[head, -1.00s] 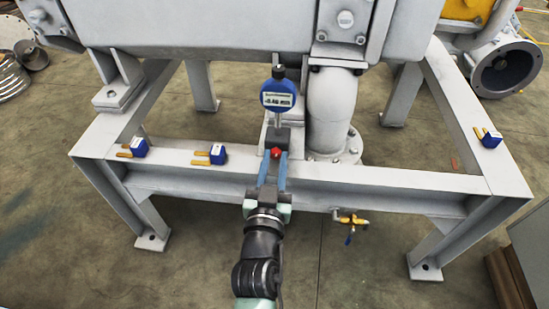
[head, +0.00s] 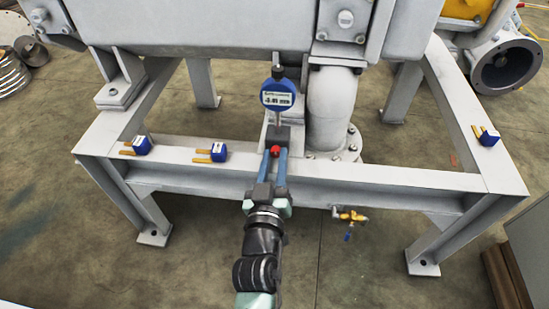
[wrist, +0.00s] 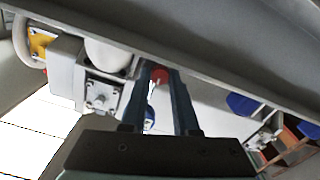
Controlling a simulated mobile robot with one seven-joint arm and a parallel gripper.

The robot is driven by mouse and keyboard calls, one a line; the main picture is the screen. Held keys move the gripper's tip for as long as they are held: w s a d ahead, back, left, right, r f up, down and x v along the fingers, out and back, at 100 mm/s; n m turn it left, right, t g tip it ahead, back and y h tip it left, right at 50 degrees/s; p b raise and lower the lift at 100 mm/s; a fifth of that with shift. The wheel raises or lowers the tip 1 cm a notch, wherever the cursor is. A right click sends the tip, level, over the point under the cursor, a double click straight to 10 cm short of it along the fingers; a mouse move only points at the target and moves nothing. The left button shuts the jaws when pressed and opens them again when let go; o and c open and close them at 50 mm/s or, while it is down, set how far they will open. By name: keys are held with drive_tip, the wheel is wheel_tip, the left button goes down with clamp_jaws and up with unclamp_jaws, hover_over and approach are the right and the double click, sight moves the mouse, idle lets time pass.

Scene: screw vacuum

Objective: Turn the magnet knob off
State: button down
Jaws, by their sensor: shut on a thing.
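The red magnet knob (head: 275,151) sits on the front of a dark magnetic base (head: 291,137) on the frame's front beam. A blue dial gauge (head: 278,94) stands upright on a thin stem above that base. My gripper (head: 274,154) reaches in from the front, its two blue fingers on either side of the knob and shut on it. In the wrist view the red knob (wrist: 159,76) shows between the fingertips (wrist: 158,72); the knob's exact angle and marking cannot be made out.
Blue shims with brass tabs lie on the beam at the left (head: 137,146) and beside it (head: 213,153), and another (head: 487,136) on the right rail. A large grey pipe (head: 333,100) stands right of the gauge. A brass valve (head: 351,215) hangs below the beam.

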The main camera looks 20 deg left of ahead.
drive_tip(key=c, duration=0.7)
unclamp_jaws()
drive_tip(key=shift+o, duration=0.2)
drive_tip(key=shift+s, duration=0.1)
drive_tip(key=p+v, duration=0.1)
drive_tip(key=v, duration=1.1)
drive_tip(key=shift+s, duration=0.4)
drive_tip(key=shift+d+r, duration=0.15)
